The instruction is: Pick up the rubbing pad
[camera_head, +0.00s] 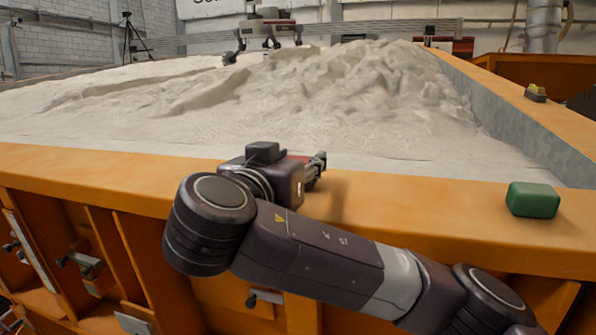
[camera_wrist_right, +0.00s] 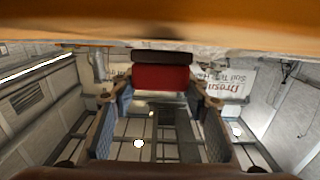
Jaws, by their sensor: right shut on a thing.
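My right gripper (camera_head: 316,170) is over the orange front rim of the sandbed, its arm reaching in from the lower right. In the right wrist view, my right gripper (camera_wrist_right: 160,95) has its two fingers on either side of a red block with a dark brown layer, which I take to be the rubbing pad (camera_wrist_right: 160,78). The gripper is shut on it. In the head view only a sliver of red shows at the gripper, mostly hidden behind the wrist. My left gripper is not in view.
A green block (camera_head: 532,199) lies on the front rim (camera_head: 420,205) to the right. A small yellow-and-dark object (camera_head: 535,93) sits on the right rim. Heaped pale sand (camera_head: 370,90) fills the bed behind. A legged machine (camera_head: 268,30) stands at the far side.

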